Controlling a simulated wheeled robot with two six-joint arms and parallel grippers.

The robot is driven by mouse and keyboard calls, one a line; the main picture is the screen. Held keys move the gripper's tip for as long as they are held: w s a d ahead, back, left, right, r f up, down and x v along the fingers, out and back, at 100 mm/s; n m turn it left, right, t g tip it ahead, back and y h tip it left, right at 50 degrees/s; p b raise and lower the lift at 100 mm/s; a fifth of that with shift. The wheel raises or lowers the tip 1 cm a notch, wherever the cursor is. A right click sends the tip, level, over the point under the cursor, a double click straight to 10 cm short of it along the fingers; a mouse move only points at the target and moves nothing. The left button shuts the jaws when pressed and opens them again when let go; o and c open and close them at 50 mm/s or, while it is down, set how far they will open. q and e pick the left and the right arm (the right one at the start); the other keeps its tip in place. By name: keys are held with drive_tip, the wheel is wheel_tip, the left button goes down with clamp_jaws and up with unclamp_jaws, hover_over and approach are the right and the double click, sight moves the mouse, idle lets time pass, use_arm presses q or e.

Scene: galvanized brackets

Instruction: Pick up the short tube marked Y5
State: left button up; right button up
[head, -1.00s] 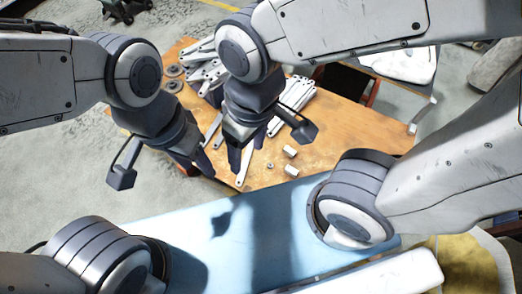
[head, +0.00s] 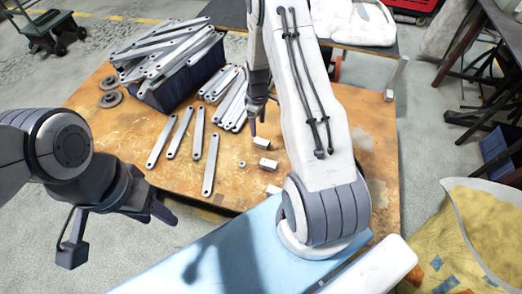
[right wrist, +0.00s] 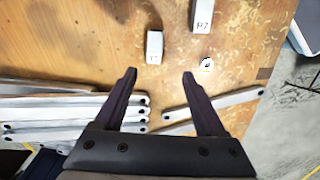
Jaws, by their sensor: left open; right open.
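Short pale tubes lie on the wooden table in the head view: one near my right gripper (head: 261,143), one just below it (head: 268,163), and one by my arm (head: 273,190). In the right wrist view, one tube (right wrist: 154,47) has a faint mark that I cannot read. Another tube (right wrist: 202,15) carries a mark that looks like P7. I cannot make out Y5 on any. My right gripper (right wrist: 158,75) is open and empty above the table, with the tubes beyond its fingertips. My left gripper (head: 160,208) is open and empty, off the table's front left.
A dark bin (head: 188,85) heaped with flat bars stands at the back left. Several loose bars (head: 211,165) and a small nut (head: 242,163) lie on the table (head: 120,165). Two dark discs (head: 110,98) lie at the left. A yellow sack (head: 450,245) stands front right.

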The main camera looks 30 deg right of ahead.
hover_over(261, 141)
drive_tip(key=f, duration=0.6)
drive_tip(key=shift+s+a+b, duration=0.1)
drive_tip(key=shift+a+b, duration=0.25)
drive_tip(key=f, duration=0.3)
drive_tip(key=f+b, duration=0.1)
drive_tip(key=f, duration=0.1)
drive_tip(key=shift+d+f, duration=0.1)
drive_tip(key=shift+d, duration=0.3)
clamp_jaws()
